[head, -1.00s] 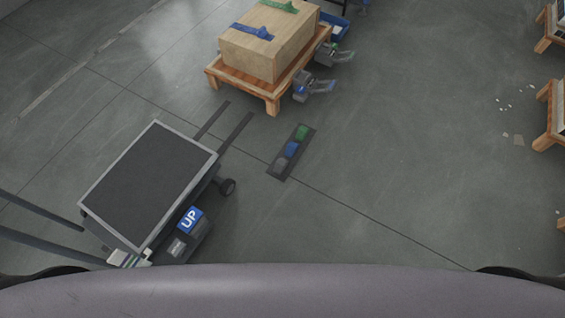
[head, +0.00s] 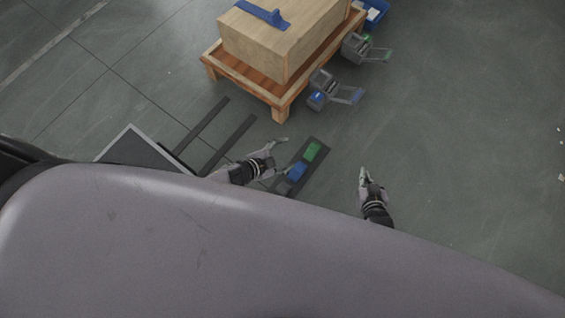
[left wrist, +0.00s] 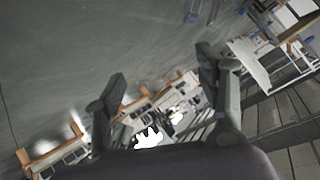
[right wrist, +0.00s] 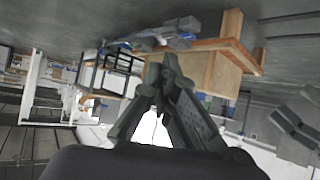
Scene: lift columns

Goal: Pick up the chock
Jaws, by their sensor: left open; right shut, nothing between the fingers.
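I cannot tell for sure which thing is the chock. Two grey devices stand on the floor by the wooden stand in the head view, one with a blue part (head: 324,87) and one with a green part (head: 357,47). A dark strip (head: 318,168) on the floor bears a green block (head: 312,152) and a blue block (head: 297,171). My left gripper (head: 284,156) is open and empty, over the floor just left of the strip. My right gripper (head: 364,171) is shut and empty, right of the strip. Both grippers' fingers also show in their wrist views.
A wooden stand (head: 240,83) carries a large wooden box (head: 280,45) with a blue bracket on top. A cart platform (head: 140,150) and two dark floor bars (head: 228,145) lie to the left. A blue bin (head: 375,14) is behind the stand.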

